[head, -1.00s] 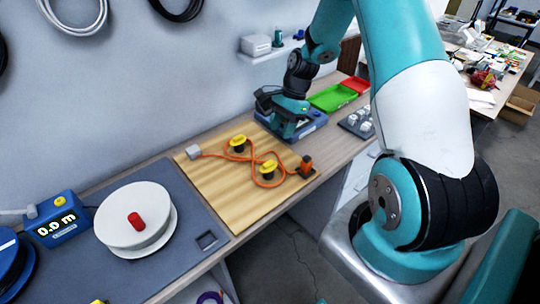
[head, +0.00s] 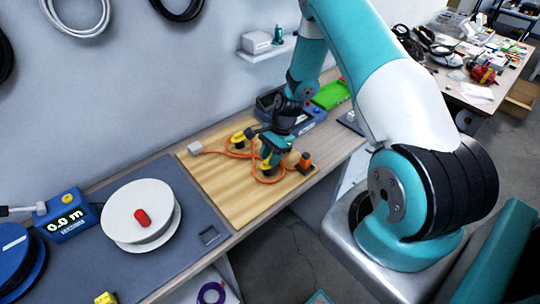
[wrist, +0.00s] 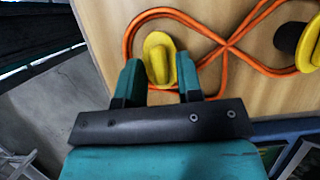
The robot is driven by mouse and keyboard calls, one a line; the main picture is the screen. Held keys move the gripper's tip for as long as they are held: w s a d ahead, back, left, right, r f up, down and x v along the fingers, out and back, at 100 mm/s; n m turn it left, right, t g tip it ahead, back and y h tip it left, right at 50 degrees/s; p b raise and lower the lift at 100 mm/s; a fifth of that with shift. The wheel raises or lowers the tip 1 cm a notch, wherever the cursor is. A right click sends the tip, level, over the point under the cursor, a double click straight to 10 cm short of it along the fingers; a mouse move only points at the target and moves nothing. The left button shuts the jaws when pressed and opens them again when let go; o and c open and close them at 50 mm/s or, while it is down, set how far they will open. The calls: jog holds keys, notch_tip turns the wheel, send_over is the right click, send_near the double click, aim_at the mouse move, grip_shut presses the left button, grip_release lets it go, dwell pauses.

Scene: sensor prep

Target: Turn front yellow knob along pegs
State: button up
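The front yellow knob (wrist: 160,58) stands on a wooden board (head: 225,199), with orange cable looped around it in a figure eight. In the wrist view my gripper (wrist: 158,72) is open, with one teal finger on each side of this knob and small gaps visible. I cannot tell how far down the fingers reach. In the head view my gripper (head: 268,158) is over the front knob and mostly hides it. The back yellow knob (head: 238,137) stands beyond; it also shows at the right in the wrist view (wrist: 309,45).
An orange and black block (head: 305,161) holds a cable end at the board's right, and a grey block (head: 195,147) sits at its left. A white spool (head: 122,213) and a blue meter (head: 70,218) stand left. A blue tray lies behind the gripper.

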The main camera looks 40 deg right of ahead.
grip_shut()
jog(key=shift+f, duration=0.1)
jog(key=n+g+b, duration=0.1)
jog(key=n+b, duration=0.1)
jog(key=n, duration=0.1)
jog(key=shift+a+f, duration=0.1)
jog(key=n+g+b, duration=0.1)
jog(key=n, duration=0.1)
jog(key=n+b, duration=0.1)
jog(key=n, duration=0.1)
jog(key=shift+w+n+g+h, duration=0.15)
jog(key=shift+n+g+h, duration=0.15)
jog(key=shift+g+h, duration=0.1)
jog(key=n+h+b, duration=0.1)
jog(key=n, duration=0.1)
jog(key=n+g+b, duration=0.1)
jog(key=n, duration=0.2)
jog(key=shift+a+h, duration=0.2)
jog(key=shift+h, duration=0.2)
jog(key=n+h, duration=0.1)
jog(key=n, duration=0.1)
jog(key=n+b, duration=0.1)
jog(key=n, duration=0.2)
jog(key=shift+a+g+h, duration=0.1)
jog(key=shift+g+h, duration=0.2)
jog(key=shift+h, duration=0.1)
jog(key=shift+n+b, duration=0.3)
